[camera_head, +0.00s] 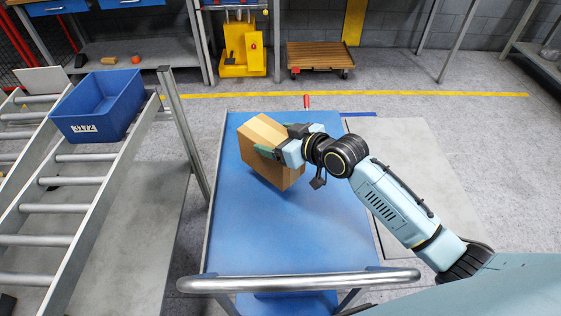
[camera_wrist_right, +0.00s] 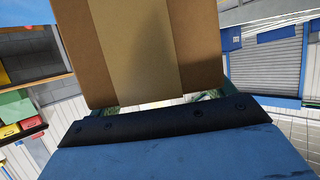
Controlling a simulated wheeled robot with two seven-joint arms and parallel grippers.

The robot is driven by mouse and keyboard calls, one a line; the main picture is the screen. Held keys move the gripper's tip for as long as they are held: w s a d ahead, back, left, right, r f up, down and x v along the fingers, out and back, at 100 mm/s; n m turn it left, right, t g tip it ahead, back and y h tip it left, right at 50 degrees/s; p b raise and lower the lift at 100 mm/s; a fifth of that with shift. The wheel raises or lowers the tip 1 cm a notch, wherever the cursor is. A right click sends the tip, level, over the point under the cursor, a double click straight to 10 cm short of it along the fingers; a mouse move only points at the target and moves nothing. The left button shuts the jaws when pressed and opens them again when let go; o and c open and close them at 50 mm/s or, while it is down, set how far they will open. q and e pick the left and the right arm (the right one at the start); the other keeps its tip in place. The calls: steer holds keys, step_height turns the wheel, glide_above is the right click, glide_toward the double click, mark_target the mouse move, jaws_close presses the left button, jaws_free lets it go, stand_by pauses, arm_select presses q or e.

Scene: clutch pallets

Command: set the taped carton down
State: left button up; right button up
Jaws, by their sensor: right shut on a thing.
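The taped carton (camera_head: 267,146) is a brown box with a lighter tape band, and it is tilted over the far part of a blue cart top (camera_head: 290,240). My right gripper (camera_head: 277,147) is shut on it from the right side. A shadow lies on the cart top below the carton; I cannot tell whether its lower edge touches. In the right wrist view the carton (camera_wrist_right: 205,50) fills the upper middle, with its tape band running up and down. My left gripper is not in view.
A roller conveyor (camera_head: 75,190) with a blue bin (camera_head: 100,105) stands at the left. A yellow mop bucket (camera_head: 243,50) and a wooden dolly (camera_head: 318,57) are at the back. The cart's handle (camera_head: 300,281) crosses its near edge. The near cart top is clear.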

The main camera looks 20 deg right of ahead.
steer(key=shift+f, duration=0.7)
step_height(320, 180, down, 4)
steer(key=shift+r+b, duration=0.1)
steer(key=shift+b, duration=0.5)
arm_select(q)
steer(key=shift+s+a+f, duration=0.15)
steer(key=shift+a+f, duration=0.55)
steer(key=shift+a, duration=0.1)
arm_select(e)
steer(key=shift+r, duration=0.1)
